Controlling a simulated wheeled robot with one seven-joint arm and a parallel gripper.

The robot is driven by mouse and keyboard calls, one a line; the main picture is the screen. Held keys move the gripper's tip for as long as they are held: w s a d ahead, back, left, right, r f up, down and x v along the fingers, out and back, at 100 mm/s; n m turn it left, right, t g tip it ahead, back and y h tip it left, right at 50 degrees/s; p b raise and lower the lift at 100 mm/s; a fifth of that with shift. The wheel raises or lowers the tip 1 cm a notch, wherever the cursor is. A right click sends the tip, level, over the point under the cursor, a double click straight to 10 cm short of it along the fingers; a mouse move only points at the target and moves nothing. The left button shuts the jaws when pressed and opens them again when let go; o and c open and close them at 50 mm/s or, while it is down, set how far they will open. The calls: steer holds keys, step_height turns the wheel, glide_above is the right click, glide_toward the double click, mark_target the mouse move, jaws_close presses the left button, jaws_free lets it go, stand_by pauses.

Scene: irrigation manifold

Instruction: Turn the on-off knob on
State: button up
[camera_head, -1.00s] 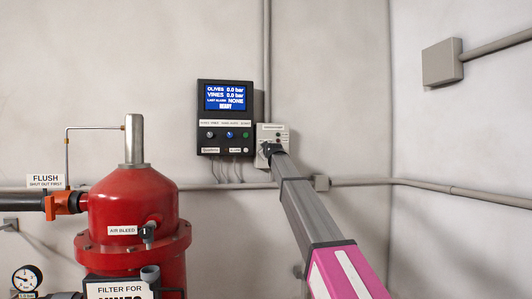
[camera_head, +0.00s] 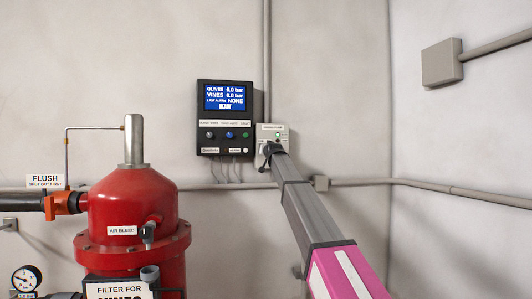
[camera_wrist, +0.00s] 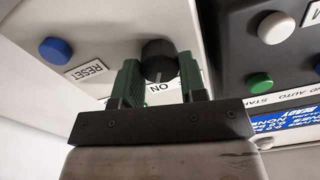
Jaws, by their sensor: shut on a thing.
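The on-off knob (camera_wrist: 159,60) is black and round, on a light grey box with an "ON" label beside it in the wrist view. My gripper (camera_wrist: 160,75) has green fingers on either side of the knob and is shut on it. The knob's pale pointer line faces the "ON" label side. In the head view my gripper (camera_head: 268,150) is at the front of the small grey box (camera_head: 263,134), and my arm hides part of that box. The knob itself is too small to make out there.
A blue button (camera_wrist: 55,49) with a RESET label is on the same box. Left of it, a black controller (camera_head: 225,150) has a lit screen and several buttons. A red filter tank (camera_head: 132,215) stands at the left. Conduits run along the wall.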

steer(key=shift+m, duration=0.6)
steer(key=o, duration=0.9)
steer(key=shift+s, duration=0.1)
steer(key=v, duration=1)
steer(key=shift+s+d, duration=0.1)
steer(key=shift+s, duration=0.25)
